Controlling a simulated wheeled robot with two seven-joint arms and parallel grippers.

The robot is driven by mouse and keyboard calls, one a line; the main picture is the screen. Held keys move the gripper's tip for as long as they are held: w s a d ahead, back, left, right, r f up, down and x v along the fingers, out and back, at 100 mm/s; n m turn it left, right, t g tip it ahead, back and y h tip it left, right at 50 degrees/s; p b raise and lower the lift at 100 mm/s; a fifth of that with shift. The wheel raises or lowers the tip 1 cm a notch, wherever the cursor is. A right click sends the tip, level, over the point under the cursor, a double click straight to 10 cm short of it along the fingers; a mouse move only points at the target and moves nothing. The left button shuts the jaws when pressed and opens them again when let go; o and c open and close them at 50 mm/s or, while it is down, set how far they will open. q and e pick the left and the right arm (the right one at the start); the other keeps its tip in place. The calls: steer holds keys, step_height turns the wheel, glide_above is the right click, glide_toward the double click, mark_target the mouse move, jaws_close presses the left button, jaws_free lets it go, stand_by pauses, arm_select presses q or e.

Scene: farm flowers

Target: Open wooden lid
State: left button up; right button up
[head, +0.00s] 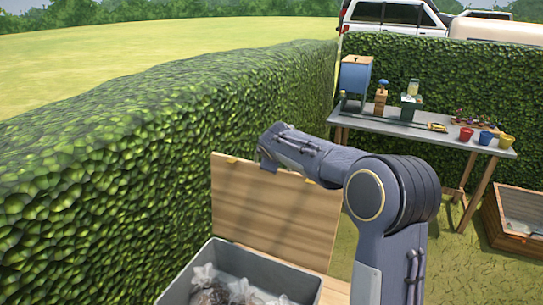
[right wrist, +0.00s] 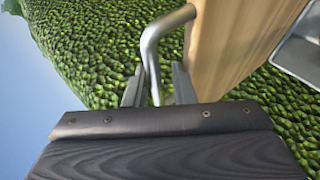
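The wooden lid (head: 275,208) stands raised, close to upright, behind the grey box (head: 262,262) in the head view. In the right wrist view, the lid (right wrist: 232,40) shows as a pale wooden board with a bent metal handle (right wrist: 150,60). My right gripper (right wrist: 159,75) is at this handle, with one finger on each side of the bar. The fingers stand apart, and a gap shows between the bar and the right-hand finger. In the head view, my right arm reaches to the lid's top edge and its fingers are hidden. My left gripper is out of view.
A tall green hedge (head: 150,130) runs close behind and left of the lid. A grey table (head: 430,132) with pots and tools stands at the back right. A wooden crate (head: 510,238) sits at the right edge. Whitish objects lie in the grey box.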

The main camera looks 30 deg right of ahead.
steer(key=shift+o, duration=0.6)
steer(key=shift+s+r, duration=0.1)
steer(key=shift+s+a+r, duration=0.15)
steer(key=shift+r, duration=0.05)
steer(key=b+v, duration=0.2)
steer(key=v, duration=0.5)
steer(key=shift+r, duration=0.1)
